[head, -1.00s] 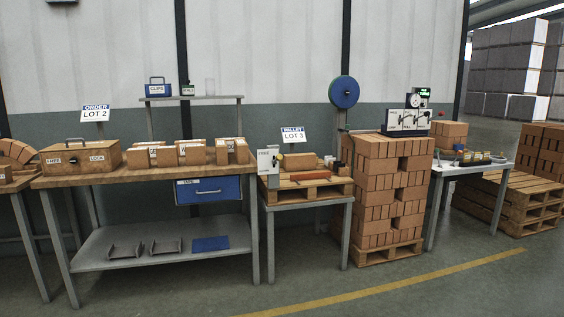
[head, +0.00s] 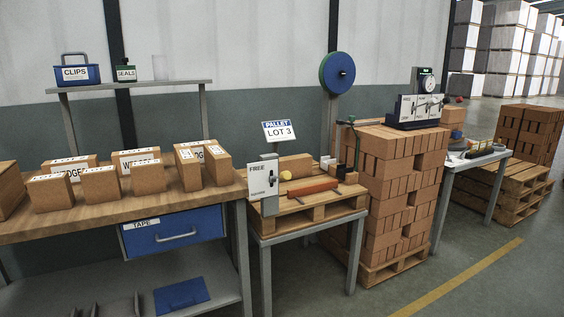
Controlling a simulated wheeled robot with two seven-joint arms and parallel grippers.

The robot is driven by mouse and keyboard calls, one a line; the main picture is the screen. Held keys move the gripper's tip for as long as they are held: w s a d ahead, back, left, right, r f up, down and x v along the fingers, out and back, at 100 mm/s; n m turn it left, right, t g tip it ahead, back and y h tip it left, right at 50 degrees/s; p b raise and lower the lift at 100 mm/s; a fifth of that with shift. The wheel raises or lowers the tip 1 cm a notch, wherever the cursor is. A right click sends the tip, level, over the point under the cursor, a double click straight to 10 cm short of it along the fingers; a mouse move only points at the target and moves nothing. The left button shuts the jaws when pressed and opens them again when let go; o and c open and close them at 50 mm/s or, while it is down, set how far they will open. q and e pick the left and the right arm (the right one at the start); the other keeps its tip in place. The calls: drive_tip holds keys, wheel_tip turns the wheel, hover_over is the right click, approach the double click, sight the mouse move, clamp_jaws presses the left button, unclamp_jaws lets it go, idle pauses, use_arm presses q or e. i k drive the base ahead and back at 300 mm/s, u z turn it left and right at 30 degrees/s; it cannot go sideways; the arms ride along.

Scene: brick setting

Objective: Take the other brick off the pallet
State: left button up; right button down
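A small wooden pallet (head: 307,209) lies on a grey-legged stand in the middle of the head view, under a sign (head: 278,131) reading "PALLET LOT 3". An orange-brown brick (head: 296,167) lies at the back of the pallet. A long, flat red-orange piece (head: 313,188) lies nearer the front edge; I cannot tell whether it is a brick or a tool. Small items (head: 328,164) stand at the pallet's right back, too small to make out. Neither of my grippers is in view.
A tall brick stack (head: 385,190) stands close on the right. The workbench (head: 120,209) at left holds several labelled boxes. Floor in front is open.

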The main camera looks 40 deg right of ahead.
sight(298, 166)
drive_tip(key=z, duration=0.85)
drive_tip(key=i, duration=1.3)
drive_tip(key=z, duration=1.1)
